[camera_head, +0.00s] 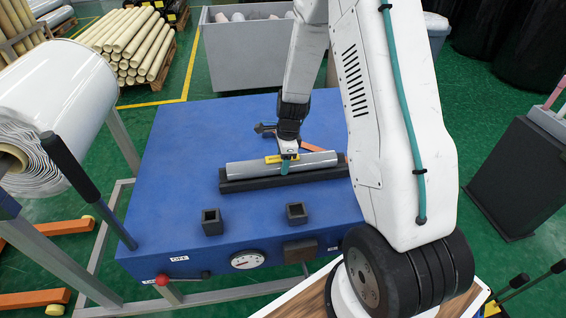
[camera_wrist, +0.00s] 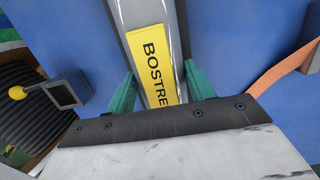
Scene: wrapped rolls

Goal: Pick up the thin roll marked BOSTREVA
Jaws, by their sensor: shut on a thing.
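The thin grey roll (camera_head: 240,168) lies along a black cradle (camera_head: 245,184) on the blue table in the head view. Its yellow label shows in the wrist view, with the letters "BOSTRE" readable on the roll (camera_wrist: 180,40) and the rest cut off by my gripper's body. My gripper (camera_head: 286,166) is over the middle of the roll, beside the label. In the wrist view, the green fingers of my gripper (camera_wrist: 160,92) stand on either side of the roll and are shut on it. I cannot tell whether the roll is clear of the cradle.
Two small black square sockets (camera_head: 212,221) stand on the blue table (camera_head: 170,150) in front of the cradle. An orange strap (camera_wrist: 280,72) lies behind it. A large white roll (camera_head: 60,95) is at left, and a grey bin (camera_head: 245,55) is behind.

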